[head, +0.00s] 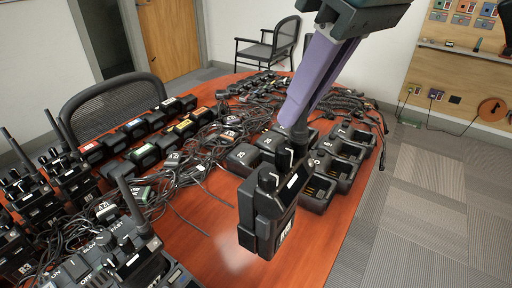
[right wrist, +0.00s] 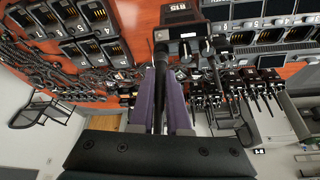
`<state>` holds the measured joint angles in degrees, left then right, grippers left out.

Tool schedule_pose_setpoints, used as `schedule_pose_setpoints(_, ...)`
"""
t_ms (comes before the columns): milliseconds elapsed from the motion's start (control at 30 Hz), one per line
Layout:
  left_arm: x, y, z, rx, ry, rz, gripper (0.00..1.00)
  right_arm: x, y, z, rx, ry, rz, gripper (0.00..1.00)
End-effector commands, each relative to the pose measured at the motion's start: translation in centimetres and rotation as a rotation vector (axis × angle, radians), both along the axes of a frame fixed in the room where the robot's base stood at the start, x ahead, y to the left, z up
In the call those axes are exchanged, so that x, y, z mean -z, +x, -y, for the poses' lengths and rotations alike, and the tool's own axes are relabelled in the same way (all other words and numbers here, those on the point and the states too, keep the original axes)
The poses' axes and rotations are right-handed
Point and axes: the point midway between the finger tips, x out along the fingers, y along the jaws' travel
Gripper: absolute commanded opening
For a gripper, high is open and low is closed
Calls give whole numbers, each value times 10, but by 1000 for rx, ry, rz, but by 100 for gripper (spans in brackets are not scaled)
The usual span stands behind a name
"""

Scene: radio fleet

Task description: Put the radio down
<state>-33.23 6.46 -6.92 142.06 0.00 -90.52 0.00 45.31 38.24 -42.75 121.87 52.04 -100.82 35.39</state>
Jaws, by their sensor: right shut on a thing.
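A black handheld radio (head: 265,218) hangs upright over the near middle of the red-brown wooden table (head: 200,215), with a white label on its front. My right gripper (head: 290,118), with purple fingers, is shut on the radio's antenna, above its body. Whether the radio's underside touches the table I cannot tell. In the right wrist view the fingers (right wrist: 160,95) close around the antenna, and the radio (right wrist: 190,12) shows at the top edge. My left gripper is not in view.
Numbered charger docks (head: 330,180) stand just behind and right of the radio. Several upright radios (head: 70,175) crowd the left. Tangled cables (head: 190,165) and a row of battery packs (head: 145,155) lie behind. Bare tabletop shows in front. Chairs (head: 268,45) stand behind the table.

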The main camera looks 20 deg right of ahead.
Motion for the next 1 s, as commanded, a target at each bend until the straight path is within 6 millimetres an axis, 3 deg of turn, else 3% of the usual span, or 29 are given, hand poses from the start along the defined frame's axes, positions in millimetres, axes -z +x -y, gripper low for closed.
schedule_pose_setpoints(167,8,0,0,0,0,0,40,32,-1,0,-4,0,-6,0)
schedule_pose_setpoints(500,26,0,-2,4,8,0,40,127,-1,0,-4,-1,-3,0)
schedule_pose_setpoints(1000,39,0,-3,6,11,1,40,193,0,0,-4,0,-1,0)
